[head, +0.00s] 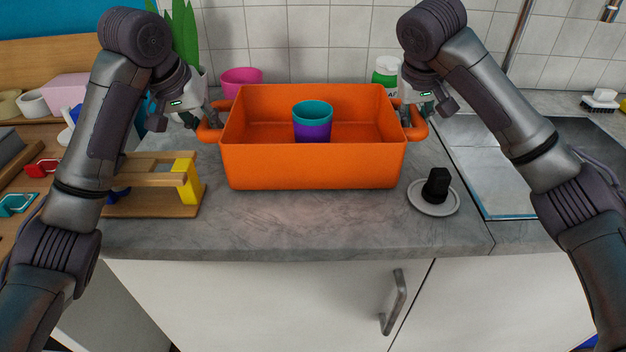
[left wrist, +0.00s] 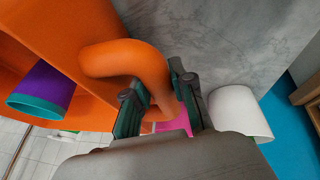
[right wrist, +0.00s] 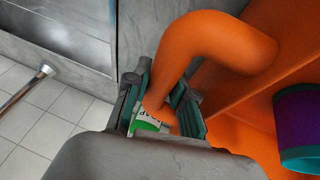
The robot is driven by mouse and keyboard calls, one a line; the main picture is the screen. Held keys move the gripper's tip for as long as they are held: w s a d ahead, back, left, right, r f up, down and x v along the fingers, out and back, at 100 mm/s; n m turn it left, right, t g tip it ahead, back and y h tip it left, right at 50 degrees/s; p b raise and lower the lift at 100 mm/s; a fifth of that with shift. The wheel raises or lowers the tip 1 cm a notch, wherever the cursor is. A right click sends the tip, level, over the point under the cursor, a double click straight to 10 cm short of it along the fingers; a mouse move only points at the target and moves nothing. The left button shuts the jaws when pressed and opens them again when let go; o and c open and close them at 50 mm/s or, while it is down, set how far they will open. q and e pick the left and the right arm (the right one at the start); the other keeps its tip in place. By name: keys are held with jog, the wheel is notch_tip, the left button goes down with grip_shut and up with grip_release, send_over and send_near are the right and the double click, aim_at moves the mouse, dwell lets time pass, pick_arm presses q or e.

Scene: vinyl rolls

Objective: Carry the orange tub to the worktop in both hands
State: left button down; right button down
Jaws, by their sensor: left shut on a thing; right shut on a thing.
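The orange tub (head: 312,165) is upright at the grey worktop (head: 300,225), in the middle of the head view. I cannot tell whether its base touches the worktop. A teal and purple cup (head: 312,122) stands inside it. My left gripper (head: 212,118) is shut on the tub's left handle, which shows in the left wrist view (left wrist: 125,60). My right gripper (head: 408,115) is shut on the right handle, which shows in the right wrist view (right wrist: 215,45). The fingertips are partly hidden by the handles.
A white saucer (head: 448,204) with a black object (head: 437,184) sits right of the tub. A wooden stand (head: 150,205) with a yellow part is close on the left. The worktop's front strip is clear.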

pick_arm(q)
jog(key=shift+f, duration=0.1)
pick_arm(e)
jog(key=shift+d, duration=0.1)
pick_arm(q)
jog(key=c, duration=1)
grip_release()
pick_arm(e)
jog(key=c, duration=1)
grip_release()
